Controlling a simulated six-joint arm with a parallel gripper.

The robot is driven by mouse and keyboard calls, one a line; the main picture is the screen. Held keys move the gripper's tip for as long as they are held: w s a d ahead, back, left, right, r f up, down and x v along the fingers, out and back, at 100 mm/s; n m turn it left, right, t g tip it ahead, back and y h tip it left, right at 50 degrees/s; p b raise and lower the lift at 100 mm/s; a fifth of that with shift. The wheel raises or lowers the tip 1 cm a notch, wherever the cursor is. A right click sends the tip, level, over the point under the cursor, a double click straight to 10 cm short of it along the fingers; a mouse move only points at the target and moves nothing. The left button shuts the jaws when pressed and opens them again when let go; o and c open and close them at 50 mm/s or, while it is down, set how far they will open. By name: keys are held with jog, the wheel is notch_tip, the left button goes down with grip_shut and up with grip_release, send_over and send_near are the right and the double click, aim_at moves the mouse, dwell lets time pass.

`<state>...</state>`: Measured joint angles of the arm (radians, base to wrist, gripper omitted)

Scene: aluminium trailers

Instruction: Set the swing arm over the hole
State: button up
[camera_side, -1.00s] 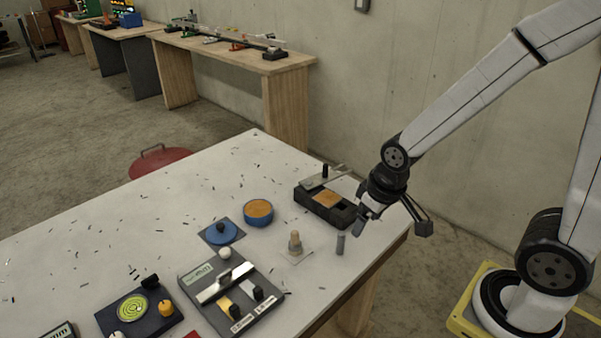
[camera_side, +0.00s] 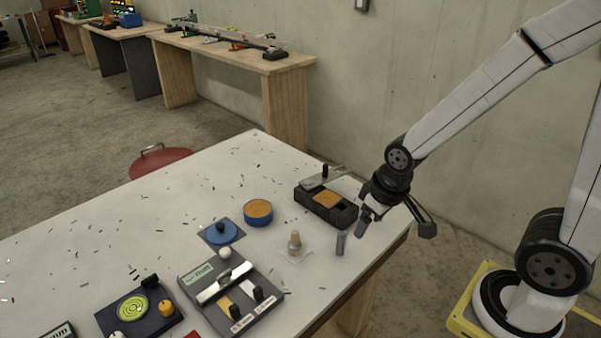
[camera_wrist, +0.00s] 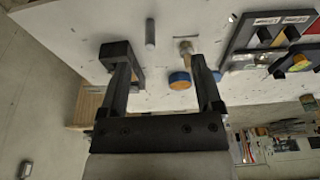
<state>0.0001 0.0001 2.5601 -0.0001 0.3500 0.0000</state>
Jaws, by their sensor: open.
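Which part is the swing arm is not certain; a likely one is the thin metal bar with a black knob (camera_side: 326,172) on the black block (camera_side: 343,214). The block has an orange-brown square (camera_side: 327,198) in its top. I cannot make out a hole. My gripper (camera_side: 365,222) is open and empty above the table's right edge, just right of the block. In the wrist view, the gripper (camera_wrist: 157,60) has its fingers apart, and the left one partly hides the block. A grey upright pin (camera_side: 341,243) stands below my gripper.
A brass-topped peg (camera_side: 295,243), a blue round tin (camera_side: 258,213) and a blue disc with a black knob (camera_side: 222,232) stand left of it. A dark panel with a silver bar (camera_side: 221,284) lies at the front.

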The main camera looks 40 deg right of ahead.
dwell(0.3)
jog(key=shift+c, duration=1)
jog(key=shift+w, duration=0.1)
jog(key=shift+c, duration=0.5)
jog(key=t, duration=0.2)
send_near(326, 165)
jog(key=x, duration=0.3)
jog(key=shift+x, duration=3.85)
